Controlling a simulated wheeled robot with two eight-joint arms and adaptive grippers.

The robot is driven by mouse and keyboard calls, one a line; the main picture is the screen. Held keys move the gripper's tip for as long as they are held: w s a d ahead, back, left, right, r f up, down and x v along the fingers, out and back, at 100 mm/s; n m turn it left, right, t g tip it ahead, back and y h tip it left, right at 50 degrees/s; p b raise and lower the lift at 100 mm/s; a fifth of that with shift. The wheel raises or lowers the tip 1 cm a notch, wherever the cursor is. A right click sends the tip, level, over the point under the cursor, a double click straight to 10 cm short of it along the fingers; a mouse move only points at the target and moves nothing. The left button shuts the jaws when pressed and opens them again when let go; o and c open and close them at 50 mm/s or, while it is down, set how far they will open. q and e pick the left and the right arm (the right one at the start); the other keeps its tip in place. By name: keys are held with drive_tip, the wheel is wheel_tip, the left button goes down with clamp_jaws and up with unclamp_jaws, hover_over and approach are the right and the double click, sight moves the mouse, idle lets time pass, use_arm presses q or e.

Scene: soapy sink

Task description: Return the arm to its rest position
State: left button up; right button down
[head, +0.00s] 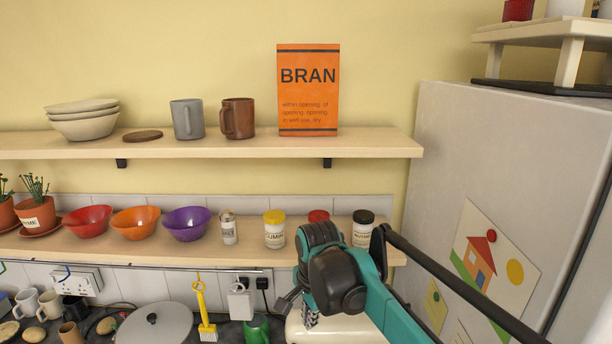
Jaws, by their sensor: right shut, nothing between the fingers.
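My right gripper (297,303) shows at the lower middle of the head view, at the end of my teal and black right arm. Its fingers point down and to the left, over the counter area, and are shut with nothing between them. The arm comes in from the lower right and hides part of the lower shelf and some of the jars. My left gripper is not in view.
The lower shelf (150,250) holds red, orange and purple bowls and several jars. The upper shelf (215,148) carries mugs, bowls and an orange BRAN box (308,90). A fridge (440,170) stands at right. A yellow brush (204,315) hangs left of the gripper.

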drive_tip(key=s+d+f+n+t+b, duration=0.2)
drive_tip(key=s+d+f+n+b, duration=0.3)
drive_tip(key=f, duration=0.8)
drive_tip(key=s+d+f+n+t+b, duration=0.2)
drive_tip(key=s+d+f+n+b, duration=0.4)
drive_tip(key=s+d+f+b, duration=0.3)
drive_tip(key=s+d+f, duration=0.3)
drive_tip(key=s+f, duration=0.1)
drive_tip(key=shift+f+n+t+h+b, duration=0.3)
drive_tip(key=shift+f, duration=0.05)
drive_tip(key=shift+s, duration=0.1)
